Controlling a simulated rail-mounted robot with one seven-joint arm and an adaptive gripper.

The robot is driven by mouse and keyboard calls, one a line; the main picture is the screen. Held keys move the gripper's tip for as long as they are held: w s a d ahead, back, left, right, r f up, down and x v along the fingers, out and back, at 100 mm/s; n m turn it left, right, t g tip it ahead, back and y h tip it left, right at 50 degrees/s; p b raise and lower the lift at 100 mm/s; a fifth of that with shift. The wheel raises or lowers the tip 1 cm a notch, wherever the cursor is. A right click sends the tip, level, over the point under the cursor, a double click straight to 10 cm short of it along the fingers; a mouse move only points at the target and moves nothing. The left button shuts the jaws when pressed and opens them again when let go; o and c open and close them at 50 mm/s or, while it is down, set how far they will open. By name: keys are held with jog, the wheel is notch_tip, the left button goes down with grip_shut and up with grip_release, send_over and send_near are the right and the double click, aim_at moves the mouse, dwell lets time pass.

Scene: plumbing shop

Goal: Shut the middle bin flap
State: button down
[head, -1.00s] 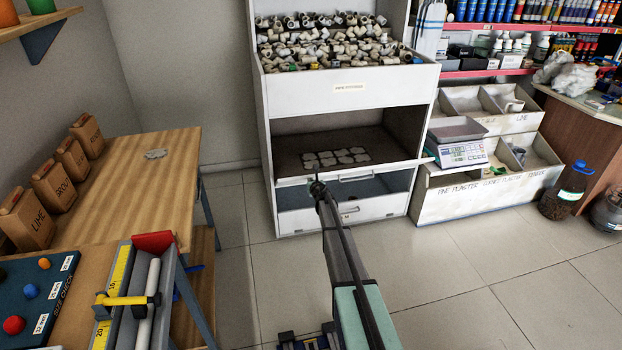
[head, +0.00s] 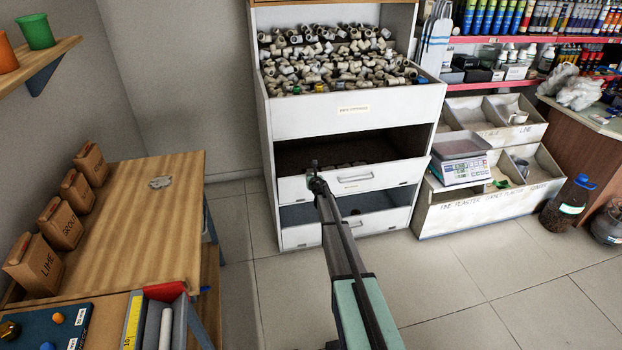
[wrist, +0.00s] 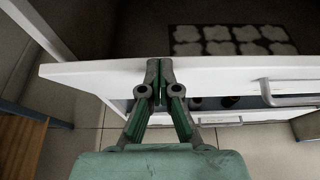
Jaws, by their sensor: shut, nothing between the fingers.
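The white middle bin flap (head: 385,176) with a bar handle stands tilted up across the lower part of the middle bin opening (head: 350,148). A dark gap remains above its top edge. The flap also shows in the wrist view (wrist: 225,68) as a white board with its handle at the right. My gripper (head: 315,170) is shut and empty, at the outer side of the flap, left of the handle. In the wrist view its closed fingertips (wrist: 159,64) overlap the flap's edge; they appear to touch it. Pale flat pieces (wrist: 230,40) lie inside the bin.
The top bin (head: 340,72) is heaped with pipe fittings. The lower bin flap (head: 375,222) stands below, with a gap above it. A scale (head: 462,165) and plaster bins (head: 480,212) stand right, a wooden table (head: 150,215) left. The floor between is clear.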

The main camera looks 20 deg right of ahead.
jog(key=w, duration=0.1)
jog(key=w+r+p, duration=0.1)
jog(key=w+p, duration=0.1)
jog(key=w, duration=0.1)
jog(key=shift+d+r, duration=0.25)
jog(key=shift+d, duration=0.05)
jog(key=shift+w+d+p, duration=0.15)
jog(key=shift+w+p, duration=0.35)
jog(key=shift+w, duration=0.35)
jog(key=shift+w+r, duration=0.1)
jog(key=shift+w, duration=0.05)
